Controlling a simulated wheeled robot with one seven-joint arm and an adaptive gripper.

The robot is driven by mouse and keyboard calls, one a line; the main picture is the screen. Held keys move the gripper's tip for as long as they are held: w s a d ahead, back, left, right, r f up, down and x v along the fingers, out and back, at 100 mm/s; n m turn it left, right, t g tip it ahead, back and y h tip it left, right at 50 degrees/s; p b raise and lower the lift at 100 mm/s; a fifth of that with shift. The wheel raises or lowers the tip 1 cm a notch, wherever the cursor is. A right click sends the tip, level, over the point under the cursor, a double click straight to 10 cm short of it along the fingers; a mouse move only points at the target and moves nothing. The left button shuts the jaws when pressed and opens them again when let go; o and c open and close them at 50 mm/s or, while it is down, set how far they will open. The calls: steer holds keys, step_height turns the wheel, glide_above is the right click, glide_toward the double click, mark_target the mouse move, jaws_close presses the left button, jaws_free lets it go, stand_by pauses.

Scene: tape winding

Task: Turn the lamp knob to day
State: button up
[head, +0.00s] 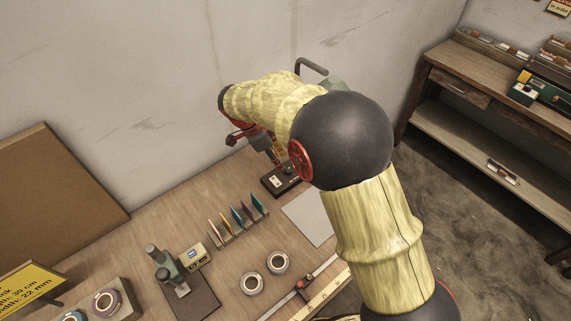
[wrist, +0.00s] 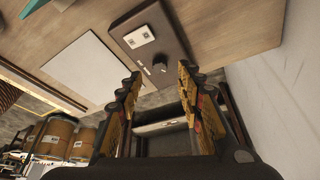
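The lamp's dark base (head: 274,185) stands on the workbench near the wall. In the wrist view the base (wrist: 125,24) carries a white marked plate (wrist: 139,36) and a small dark round knob (wrist: 160,68). I cannot read the plate's marks or the knob's setting. My gripper (wrist: 160,73) is open, with its two yellow-and-black fingers apart. In this view the fingertips lie to either side of the knob, with gaps; I cannot tell their height above it. In the head view my arm hides much of the lamp and the gripper's tips.
A pale sheet (head: 310,217) lies right of the base. Upright coloured cards in a rack (head: 239,222), two tape rolls (head: 277,262), and a ruler (head: 325,290) are nearer. The wall (head: 150,60) is close behind; shelves (head: 480,130) stand at the right.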

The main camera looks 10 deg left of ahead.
steer(key=b+x, duration=0.1)
steer(key=x, duration=0.4)
steer(key=c, duration=0.3)
steer(key=shift+r, duration=0.1)
jaws_close()
